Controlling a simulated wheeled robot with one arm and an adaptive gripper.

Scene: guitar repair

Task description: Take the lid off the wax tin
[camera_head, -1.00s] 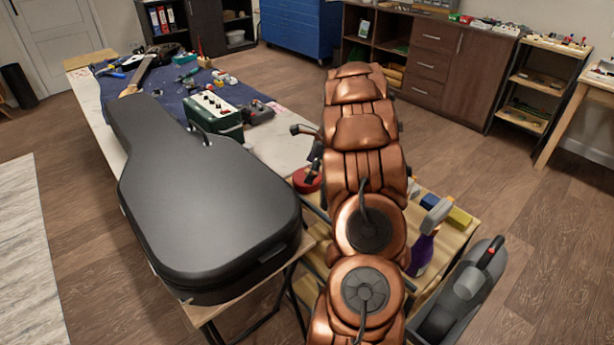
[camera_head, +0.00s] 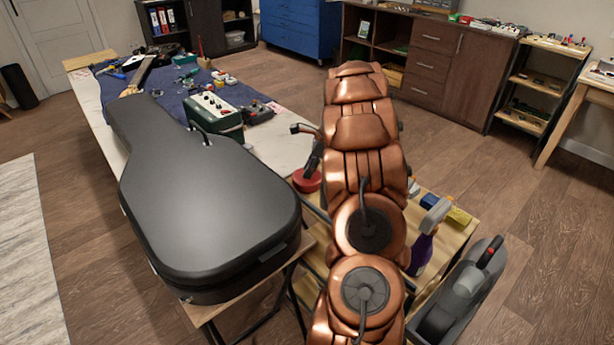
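A round red tin (camera_head: 306,183), which looks like the wax tin, sits near the right edge of the long workbench, beside the black guitar case. My gripper (camera_head: 310,170) is mostly hidden behind my copper-coloured arm. A dark finger of it reaches down at the tin's top, and I cannot tell whether it touches. The lid cannot be told apart from the tin's body at this size. Whether the fingers are open or shut does not show.
The large black guitar case (camera_head: 207,210) fills the near end of the bench. A green box with knobs (camera_head: 214,112) and small tools lie on the blue cloth behind. A wooden cart (camera_head: 455,238) with bottles and a grey vacuum (camera_head: 462,295) stand at right.

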